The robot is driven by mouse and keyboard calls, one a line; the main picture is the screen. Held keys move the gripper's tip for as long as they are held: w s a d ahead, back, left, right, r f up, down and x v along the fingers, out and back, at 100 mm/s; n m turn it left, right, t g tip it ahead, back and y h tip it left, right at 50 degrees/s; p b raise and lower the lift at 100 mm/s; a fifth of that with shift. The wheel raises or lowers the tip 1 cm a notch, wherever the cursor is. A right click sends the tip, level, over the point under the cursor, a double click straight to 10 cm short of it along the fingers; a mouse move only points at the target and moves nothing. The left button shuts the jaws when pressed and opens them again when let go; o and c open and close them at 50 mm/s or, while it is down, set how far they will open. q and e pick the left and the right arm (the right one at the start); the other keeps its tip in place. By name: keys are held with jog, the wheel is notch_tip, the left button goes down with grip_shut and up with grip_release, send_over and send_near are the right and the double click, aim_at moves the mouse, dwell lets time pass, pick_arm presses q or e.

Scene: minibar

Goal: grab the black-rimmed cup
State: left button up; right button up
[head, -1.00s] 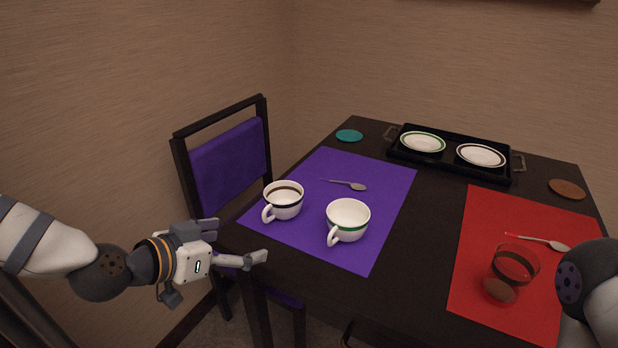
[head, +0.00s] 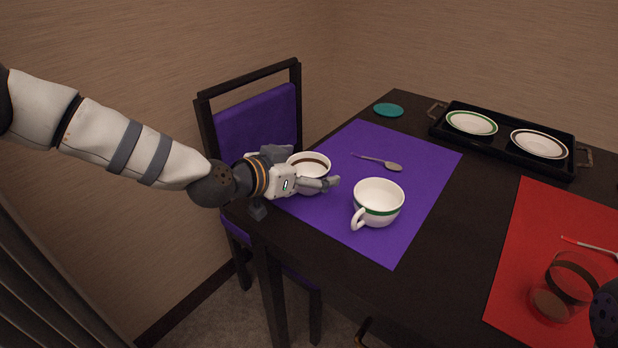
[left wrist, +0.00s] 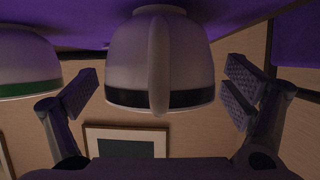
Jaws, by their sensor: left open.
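The black-rimmed cup (head: 308,160) is white with a dark band and stands on the purple mat (head: 415,170) near its left edge. In the left wrist view this cup (left wrist: 190,60) appears upside down, with its handle towards the camera. My left gripper (left wrist: 163,80) is open, with one finger on each side of the cup and a visible gap to each. In the head view the left gripper (head: 312,172) hides the cup's lower part and handle. A green-banded white cup (head: 378,203) stands to the right. My right gripper is out of view.
A spoon (head: 380,162) lies behind the cups. A black tray (head: 505,143) holds two saucers, and a teal coaster (head: 388,110) lies at the back. A glass (head: 570,280) is on the red mat (head: 530,240). A purple chair (head: 258,120) stands at the table's left.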

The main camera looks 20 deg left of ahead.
pick_arm(q)
jog(key=shift+r, duration=0.15)
jog(key=c, duration=1.4)
jog(key=shift+o, duration=0.2)
